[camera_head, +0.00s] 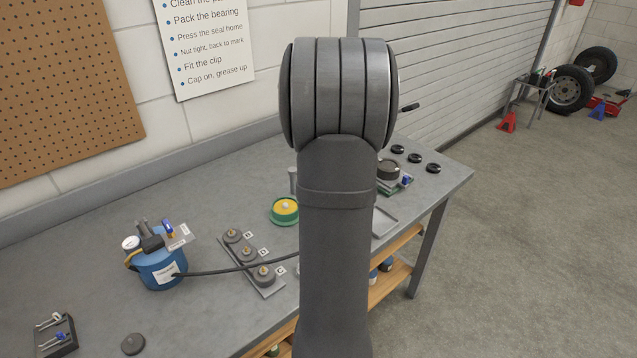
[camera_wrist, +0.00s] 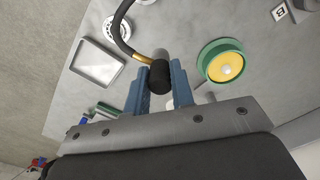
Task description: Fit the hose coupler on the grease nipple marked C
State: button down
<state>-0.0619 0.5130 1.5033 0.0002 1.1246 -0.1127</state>
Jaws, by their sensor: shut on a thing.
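My gripper (camera_wrist: 160,68) shows in the wrist view with its two blue jaws shut on the black hose coupler (camera_wrist: 159,79). A brass fitting joins the coupler to a black hose that curves up and away. In the head view the hose (camera_head: 222,270) runs from a blue grease pump (camera_head: 160,272) across the bench and behind my arm, which hides my gripper and the coupler. A grey plate (camera_head: 266,291) carries three round mounts with brass nipples and small letter tags. The nearest mount (camera_head: 264,274) has a tag too small to read. One tag reading B (camera_wrist: 279,13) shows in the wrist view.
A green dish with a yellow centre (camera_wrist: 224,66) lies beside my gripper. A metal tray (camera_wrist: 97,63) lies on the other side. A black disc (camera_head: 133,344) and a small block with tools (camera_head: 55,337) sit at the bench's front left. Several black rings lie at its far right.

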jog(key=s+a+r+n, duration=0.2)
jog(key=s+a+n, duration=1.25)
jog(key=s, duration=0.25)
jog(key=shift+s+d+f, duration=0.1)
jog(key=shift+f, duration=1.1)
jog(key=shift+s+d+f, duration=0.1)
jog(key=shift+f, duration=1.1)
jog(key=shift+f, duration=0.95)
jog(key=c, duration=0.8)
grip_release()
jog(key=shift+o, duration=0.2)
jog(key=shift+r, duration=0.1)
notch_tip(320, 180, up, 7)
dwell(0.5)
